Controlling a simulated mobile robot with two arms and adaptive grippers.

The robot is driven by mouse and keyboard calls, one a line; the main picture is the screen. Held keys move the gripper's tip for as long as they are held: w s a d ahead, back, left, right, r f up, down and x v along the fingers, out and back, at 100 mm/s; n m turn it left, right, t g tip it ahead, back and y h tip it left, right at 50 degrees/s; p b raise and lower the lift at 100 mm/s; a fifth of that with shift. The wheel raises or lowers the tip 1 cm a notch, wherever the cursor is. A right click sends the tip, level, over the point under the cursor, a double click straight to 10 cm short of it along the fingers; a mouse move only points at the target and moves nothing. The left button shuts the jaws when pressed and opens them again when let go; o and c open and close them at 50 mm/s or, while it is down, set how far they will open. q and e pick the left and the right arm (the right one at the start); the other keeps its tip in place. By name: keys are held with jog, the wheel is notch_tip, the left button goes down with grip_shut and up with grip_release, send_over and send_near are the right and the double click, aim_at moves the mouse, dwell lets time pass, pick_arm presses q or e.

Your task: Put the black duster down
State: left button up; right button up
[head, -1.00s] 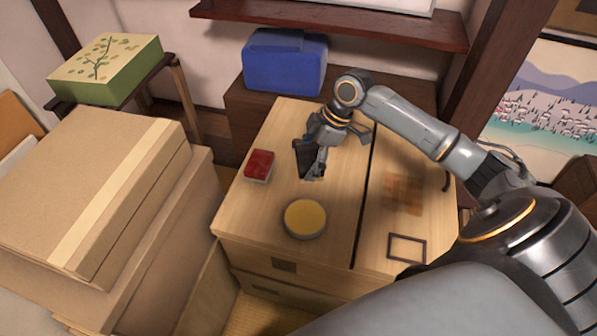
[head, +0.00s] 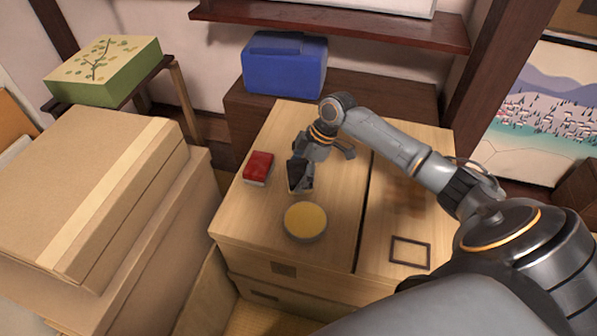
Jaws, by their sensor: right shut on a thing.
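My right gripper (head: 303,166) reaches in from the right over the pale wooden cabinet top. It is shut on the black duster (head: 299,178), a small dark block largely covered by the fingers. The duster is at or just above the wood between a red box and a yellow-topped round tin; I cannot tell whether it touches the surface. My left gripper is not in view.
The red box (head: 258,167) lies left of the gripper, and the yellow-topped tin (head: 305,221) stands in front of it. A thin dark frame (head: 410,252) lies at the right. Cardboard boxes (head: 90,190) are stacked at the left. A blue case (head: 285,66) stands behind.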

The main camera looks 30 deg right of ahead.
jog(key=o, duration=1)
jog(key=shift+f, duration=0.1)
jog(key=shift+d+r, duration=0.1)
jog(key=shift+r, duration=0.2)
pick_arm(q)
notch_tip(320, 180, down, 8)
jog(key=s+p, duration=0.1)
jog(key=p, duration=0.1)
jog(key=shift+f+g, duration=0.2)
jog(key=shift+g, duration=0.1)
pick_arm(e)
jog(key=v, duration=1.1)
jog(key=shift+r, duration=0.3)
jog(key=shift+d, duration=0.1)
